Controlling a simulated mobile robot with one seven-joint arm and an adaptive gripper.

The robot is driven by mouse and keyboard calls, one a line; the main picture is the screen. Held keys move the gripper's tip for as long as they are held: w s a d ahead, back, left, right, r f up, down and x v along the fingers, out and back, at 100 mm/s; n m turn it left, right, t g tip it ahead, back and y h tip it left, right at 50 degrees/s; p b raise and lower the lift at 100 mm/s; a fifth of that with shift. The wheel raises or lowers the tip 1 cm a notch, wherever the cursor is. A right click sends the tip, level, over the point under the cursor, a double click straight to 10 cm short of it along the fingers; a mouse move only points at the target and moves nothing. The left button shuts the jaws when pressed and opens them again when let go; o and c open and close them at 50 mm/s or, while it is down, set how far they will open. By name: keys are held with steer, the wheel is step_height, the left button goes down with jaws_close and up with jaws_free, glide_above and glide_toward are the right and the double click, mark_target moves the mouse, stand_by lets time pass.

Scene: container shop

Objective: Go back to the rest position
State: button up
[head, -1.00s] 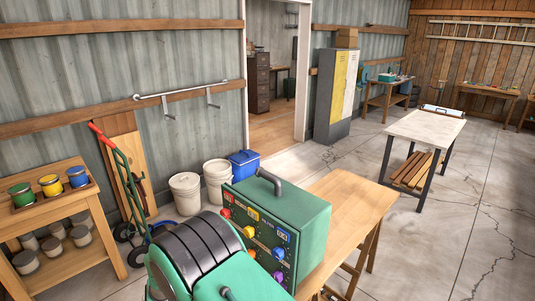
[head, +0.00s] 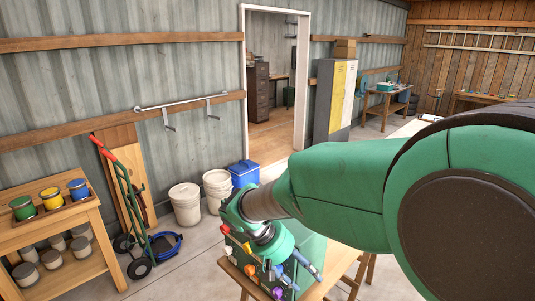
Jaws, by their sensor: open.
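My green arm reaches across the right half of the head view. My gripper (head: 295,276) is at its far end, low in the middle of the view. Its grey fingers are apart and point down, with nothing seen between them. It is in front of the green control box (head: 313,251), close to its panel of coloured knobs. I cannot tell whether the fingers touch the panel. The arm hides much of the box top and part of the panel.
The box stands on a wooden table (head: 343,262). A shelf (head: 50,222) with paint cans is at left. Open floor lies around the buckets.

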steer(key=s+d+r+m+t+y+p, duration=0.2)
steer(key=s+d+r, duration=0.3)
steer(key=s+r, duration=0.4)
steer(key=s+d+r+m+t+y+p, duration=0.3)
steer(key=s+d+r+y, duration=0.2)
steer(key=s+r, duration=0.5)
steer(key=shift+s+d+m, duration=0.4)
steer(key=shift+s+d, duration=0.15)
steer(key=shift+s, duration=1.3)
stand_by(0.3)
